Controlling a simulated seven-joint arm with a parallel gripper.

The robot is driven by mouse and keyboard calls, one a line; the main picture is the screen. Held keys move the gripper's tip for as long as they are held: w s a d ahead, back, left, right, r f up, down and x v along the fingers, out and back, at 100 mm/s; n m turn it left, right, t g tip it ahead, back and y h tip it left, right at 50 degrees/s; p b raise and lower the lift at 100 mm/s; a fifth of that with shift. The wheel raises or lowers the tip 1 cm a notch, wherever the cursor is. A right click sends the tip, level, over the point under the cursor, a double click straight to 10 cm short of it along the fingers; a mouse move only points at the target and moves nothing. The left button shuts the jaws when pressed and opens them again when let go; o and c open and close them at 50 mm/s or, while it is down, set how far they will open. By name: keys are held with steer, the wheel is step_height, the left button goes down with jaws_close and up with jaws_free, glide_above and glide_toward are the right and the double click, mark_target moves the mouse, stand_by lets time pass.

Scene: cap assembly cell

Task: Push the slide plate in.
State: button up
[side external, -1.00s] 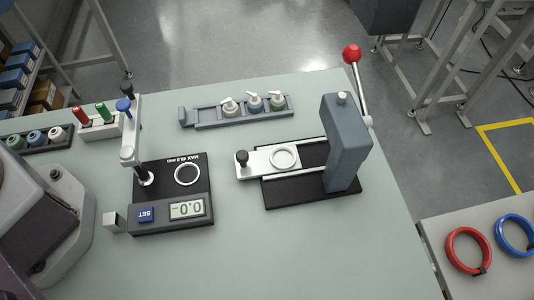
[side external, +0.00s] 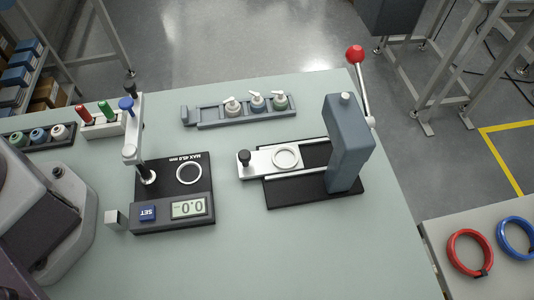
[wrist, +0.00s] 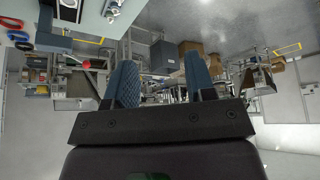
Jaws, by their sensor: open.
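The slide plate (side external: 262,164) is a light metal plate with a white ring seat and a black knob (side external: 244,157) at its left end. It sticks out to the left of the press (side external: 347,145), on two rails over a black base (side external: 315,194). The ring seat looks empty. The press is a grey-blue column with a red-balled lever standing up. My gripper (wrist: 163,85) shows in the wrist view, its two blue fingers apart with nothing between them. It points at the room, away from the slide plate. The side view does not show my fingers.
A measuring device (side external: 172,195) reading 0.0 stands left of the slide plate. A rack (side external: 240,120) with several pump caps lies behind. Red and blue rings (side external: 469,252) lie on a side table at right. The front of the green table is clear.

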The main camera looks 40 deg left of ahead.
steer(key=w+d+f+m+g, duration=0.1)
steer(key=w+d+f+g, duration=0.1)
steer(key=w+f+g, duration=0.3)
steer(key=m+g+h, duration=0.1)
steer(key=m+h, duration=0.4)
steer(key=m, duration=1.3)
glide_toward(243, 154)
steer(key=x, duration=0.8)
steer(key=shift+d+f, duration=0.1)
steer(key=shift+f, duration=0.15)
jaws_close()
steer(key=w+d, duration=0.6)
steer(key=shift+w+d, duration=0.25)
steer(key=shift+w, duration=0.05)
